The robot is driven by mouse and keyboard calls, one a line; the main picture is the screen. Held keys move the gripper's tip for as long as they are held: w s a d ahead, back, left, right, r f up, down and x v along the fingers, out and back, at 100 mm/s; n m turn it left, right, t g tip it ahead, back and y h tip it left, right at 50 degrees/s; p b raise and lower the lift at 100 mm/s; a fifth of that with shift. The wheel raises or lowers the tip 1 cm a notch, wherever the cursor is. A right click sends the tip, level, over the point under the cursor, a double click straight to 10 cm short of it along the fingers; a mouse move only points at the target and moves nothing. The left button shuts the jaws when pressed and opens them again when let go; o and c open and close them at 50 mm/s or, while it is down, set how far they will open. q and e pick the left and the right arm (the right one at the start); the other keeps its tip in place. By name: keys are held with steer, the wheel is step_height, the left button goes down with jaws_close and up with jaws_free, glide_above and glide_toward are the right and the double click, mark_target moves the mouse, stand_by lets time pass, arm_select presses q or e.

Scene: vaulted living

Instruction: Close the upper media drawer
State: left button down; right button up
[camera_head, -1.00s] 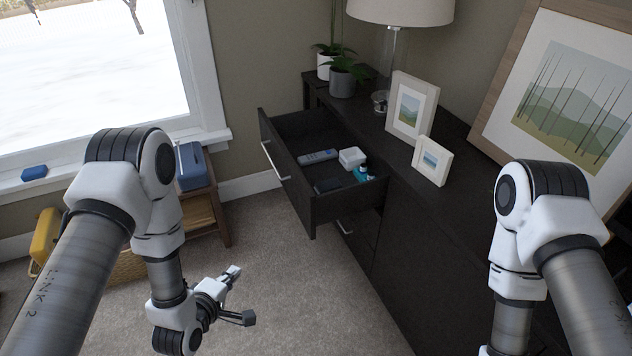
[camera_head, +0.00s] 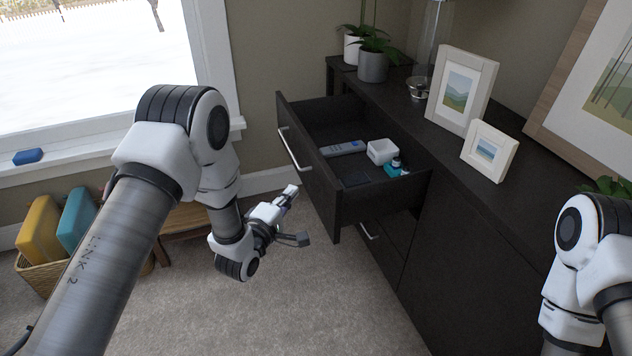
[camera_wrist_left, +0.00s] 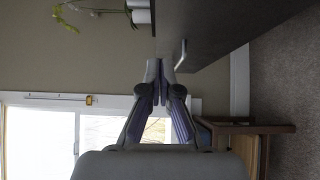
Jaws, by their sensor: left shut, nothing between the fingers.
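The upper media drawer (camera_head: 318,186) is pulled well out of the dark cabinet, its front facing left with a metal bar handle (camera_head: 295,150). In it lie a remote (camera_head: 343,148), a white box (camera_head: 382,151), a small teal item (camera_head: 396,169) and a dark flat item. My left gripper (camera_head: 284,217) is shut and empty, low in front of the drawer front and apart from it. In the left wrist view its fingers (camera_wrist_left: 160,82) are together, with the dark drawer front (camera_wrist_left: 215,28) and its handle (camera_wrist_left: 181,55) beyond. My right gripper is out of view.
A lower drawer handle (camera_head: 369,231) shows below. Frames (camera_head: 463,90) and plants (camera_head: 373,62) stand on the cabinet top (camera_head: 440,126). A basket (camera_head: 42,276) and a wooden side table (camera_head: 186,222) are at left. Carpet (camera_head: 320,310) between is clear.

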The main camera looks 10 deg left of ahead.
mark_target(322, 170)
arm_select(q)
steer(key=w+d, duration=0.1)
steer(key=w, duration=0.1)
steer(key=w+d+b, duration=0.1)
steer(key=w, duration=0.1)
steer(key=w+d, duration=0.1)
steer(key=w, duration=0.2)
steer(key=shift+d, duration=0.3)
steer(key=shift+w+d, duration=0.25)
steer(key=shift+d, duration=0.1)
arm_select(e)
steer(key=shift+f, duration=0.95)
arm_select(q)
steer(key=shift+b, duration=0.3)
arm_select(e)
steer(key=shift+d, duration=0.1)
